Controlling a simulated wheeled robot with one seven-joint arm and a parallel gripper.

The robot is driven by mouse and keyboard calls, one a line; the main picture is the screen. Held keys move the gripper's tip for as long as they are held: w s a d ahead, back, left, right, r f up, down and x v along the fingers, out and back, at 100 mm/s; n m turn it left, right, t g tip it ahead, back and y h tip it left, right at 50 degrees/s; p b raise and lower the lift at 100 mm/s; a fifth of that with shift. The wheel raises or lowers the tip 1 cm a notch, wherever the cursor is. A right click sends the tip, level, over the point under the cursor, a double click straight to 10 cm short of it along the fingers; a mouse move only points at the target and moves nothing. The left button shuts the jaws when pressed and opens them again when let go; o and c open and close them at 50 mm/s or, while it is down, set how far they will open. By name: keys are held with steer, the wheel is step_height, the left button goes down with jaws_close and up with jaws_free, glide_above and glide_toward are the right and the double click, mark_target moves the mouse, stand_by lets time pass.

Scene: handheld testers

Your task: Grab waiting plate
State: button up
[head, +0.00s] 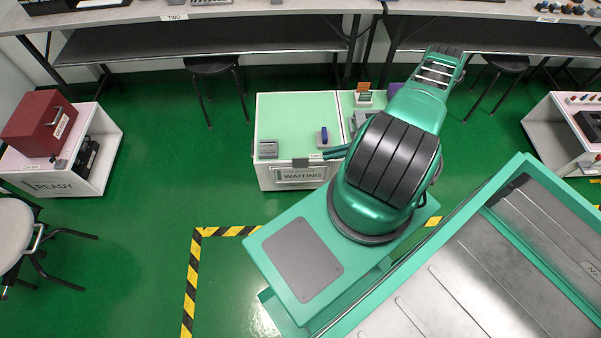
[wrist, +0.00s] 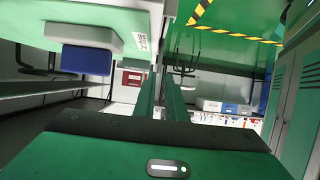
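The waiting plate (head: 299,175) is a pale sign lettered WAITING on the front of the green-topped white box. A dark block (head: 300,163) sits at its top edge. My gripper (head: 325,154) reaches out leftward from behind my arm, its tips just right of that block, near the box's front top edge. In the wrist view my gripper (wrist: 161,78) shows two long green fingers with a narrow gap between them. I see nothing clearly held in the gap. Contact with the plate cannot be told. My arm hides the box's right part.
The waiting box (head: 290,110) carries a grey device (head: 268,149) and a blue tester (head: 324,135), which stands close to my fingers. Another white box (head: 60,180) with a red case is at left, and one (head: 565,130) at right. Benches and stools line the back.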

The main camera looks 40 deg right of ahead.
mark_target(306, 167)
steer(key=x, duration=1)
steer(key=shift+w+a+f, duration=0.15)
steer(key=shift+w+f, duration=0.05)
jaws_close()
steer(key=shift+r, duration=0.15)
stand_by(1.3)
